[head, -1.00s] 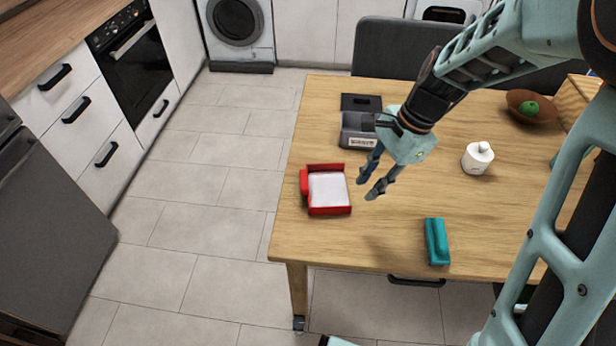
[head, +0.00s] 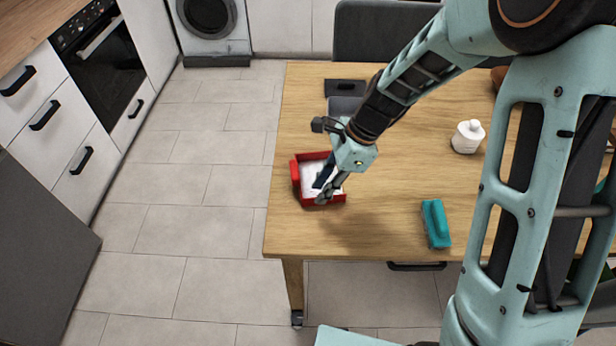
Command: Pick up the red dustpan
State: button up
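The red dustpan (head: 297,177) lies near the left edge of the wooden table (head: 390,221). It has red raised walls, a pale inner floor and a short red part on its left side. My gripper (head: 322,191) is over the dustpan, its fingers pointing down and left across the pan's inside and right wall. The fingers look apart, and nothing shows held between them. Whether they touch the dustpan cannot be told. My gripper hides part of the pan's right side.
A teal brush-like object (head: 436,224) lies at the table's front right. A white bottle (head: 467,136) stands farther back. A dark grey box (head: 343,104) is behind my gripper, partly hidden. A dark chair (head: 375,30) stands at the far edge. The table's front middle is clear.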

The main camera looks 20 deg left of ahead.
aim_at(314, 196)
jog(key=x, duration=0.4)
jog(key=shift+a+r, duration=0.15)
jog(key=shift+a, duration=0.05)
grip_shut()
